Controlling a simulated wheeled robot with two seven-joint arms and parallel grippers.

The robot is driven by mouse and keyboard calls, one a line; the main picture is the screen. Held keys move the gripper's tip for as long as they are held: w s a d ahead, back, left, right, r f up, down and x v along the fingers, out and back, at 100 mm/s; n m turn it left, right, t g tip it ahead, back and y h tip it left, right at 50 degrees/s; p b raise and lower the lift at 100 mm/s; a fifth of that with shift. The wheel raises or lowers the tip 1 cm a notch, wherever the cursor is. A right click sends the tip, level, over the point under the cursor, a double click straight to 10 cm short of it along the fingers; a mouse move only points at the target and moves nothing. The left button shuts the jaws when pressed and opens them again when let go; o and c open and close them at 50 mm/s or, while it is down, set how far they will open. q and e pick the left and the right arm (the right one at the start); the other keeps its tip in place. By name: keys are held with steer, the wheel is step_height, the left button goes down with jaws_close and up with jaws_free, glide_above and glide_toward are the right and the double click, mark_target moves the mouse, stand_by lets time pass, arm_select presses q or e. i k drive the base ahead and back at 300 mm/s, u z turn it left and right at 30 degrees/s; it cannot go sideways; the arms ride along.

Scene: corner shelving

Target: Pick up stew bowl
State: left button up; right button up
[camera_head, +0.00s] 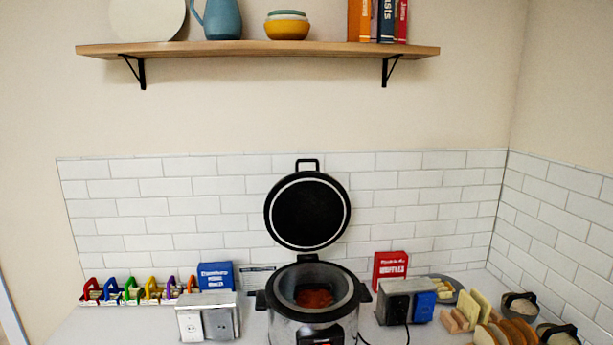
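A round cooker (312,328) stands on the counter at the bottom centre, with its dark lid (307,211) raised upright behind it. Reddish stew (314,298) shows inside the cooker's grey inner pot (291,285). I cannot tell whether a separate bowl is inside it. A stacked yellow bowl (287,30) with a teal rim sits on the wall shelf; its contents are not visible. Neither of my grippers shows in the head view.
A wooden shelf (240,49) holds a blue pitcher (222,20) and books (386,20). Left of the cooker are a blue box (215,276), an outlet block (207,318) and coloured items. Right are a red box (390,267), another outlet block (405,301) and bread slices (508,331).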

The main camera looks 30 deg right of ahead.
mark_target(312, 296)
steer(key=u, duration=2.1)
steer(key=k, duration=0.7)
steer(key=z, duration=2.2)
